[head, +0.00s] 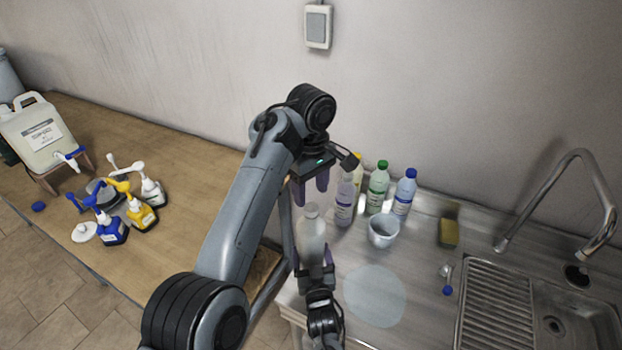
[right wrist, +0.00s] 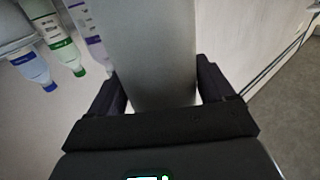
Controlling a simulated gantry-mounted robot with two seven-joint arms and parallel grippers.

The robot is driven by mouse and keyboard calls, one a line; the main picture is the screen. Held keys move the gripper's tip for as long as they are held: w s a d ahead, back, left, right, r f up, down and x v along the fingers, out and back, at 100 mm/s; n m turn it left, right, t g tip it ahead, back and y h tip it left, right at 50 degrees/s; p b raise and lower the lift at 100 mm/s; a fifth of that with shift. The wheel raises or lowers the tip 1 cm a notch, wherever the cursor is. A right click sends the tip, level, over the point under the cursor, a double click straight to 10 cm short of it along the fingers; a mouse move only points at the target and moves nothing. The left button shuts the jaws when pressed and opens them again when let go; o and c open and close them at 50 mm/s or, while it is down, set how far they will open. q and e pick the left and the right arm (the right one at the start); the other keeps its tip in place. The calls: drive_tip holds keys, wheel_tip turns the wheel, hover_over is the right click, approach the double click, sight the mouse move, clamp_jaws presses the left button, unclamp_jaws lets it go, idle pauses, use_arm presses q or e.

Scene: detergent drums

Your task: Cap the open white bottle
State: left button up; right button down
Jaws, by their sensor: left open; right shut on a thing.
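The white bottle (head: 312,238) stands upright at the left end of the steel counter in the head view. My right gripper (head: 316,268) is shut on its lower part. In the right wrist view the bottle (right wrist: 152,50) shows as a pale body between the two dark fingers of the right gripper (right wrist: 160,105). My left gripper (head: 311,188) is open above the bottle's top, with its fingers pointing down and apart from the bottle. I cannot tell whether the bottle's mouth is open. No loose cap shows in the left gripper. A blue cap (head: 38,206) lies on the wooden table.
Capped bottles, one green (head: 378,188) and one blue (head: 405,192), stand by the wall behind a white cup (head: 383,230). A sponge (head: 449,232) and the sink (head: 550,320) are right. Pump bottles (head: 143,215) and a canister (head: 40,135) occupy the left table.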

sight(311, 207)
use_arm(q)
drive_tip(key=shift+f, duration=2.45)
clamp_jaws()
drive_tip(key=m, duration=0.4)
drive_tip(key=shift+m, duration=0.4)
drive_tip(key=m, duration=0.4)
drive_tip(key=shift+m, duration=0.4)
unclamp_jaws()
drive_tip(key=shift+r, duration=0.15)
